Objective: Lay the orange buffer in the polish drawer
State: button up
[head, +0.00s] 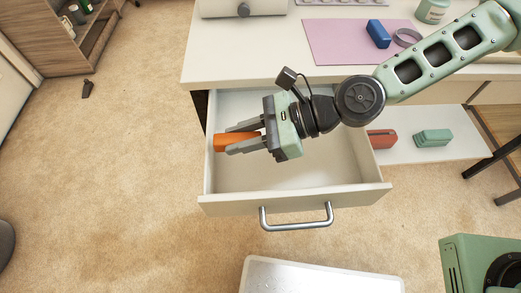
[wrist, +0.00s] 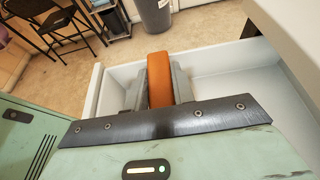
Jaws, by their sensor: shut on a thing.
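The orange buffer (head: 232,140) is between the fingers of my gripper (head: 237,141), over the left part of the open drawer. In the wrist view, the orange buffer (wrist: 159,79) is clasped between the two grey fingers of my gripper (wrist: 160,84). The white drawer (head: 330,175) is pulled out below the desk top and looks empty inside. The drawer also shows in the wrist view (wrist: 225,85). I cannot tell whether the buffer touches the drawer floor or left wall.
A blue block (head: 378,34) lies on the pink mat (head: 335,45) on the desk (head: 245,60). A red block (head: 382,138) and a green block (head: 433,138) lie on a white surface right of the drawer. A pale box (head: 320,275) stands in front.

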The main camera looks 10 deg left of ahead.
aim_at(246, 163)
jog(key=shift+f+b, duration=0.9)
jog(key=shift+f, duration=2.7)
jog(key=shift+f, duration=0.1)
jog(key=o, duration=0.9)
jog(key=shift+o, duration=0.2)
jog(key=shift+w+d+r, duration=0.1)
jog(key=shift+d+r, duration=0.05)
jog(key=shift+r, duration=0.05)
jog(key=p+v, duration=0.2)
jog(key=v, duration=0.9)
jog(key=shift+d+p, duration=0.35)
jog(key=shift+r, duration=0.1)
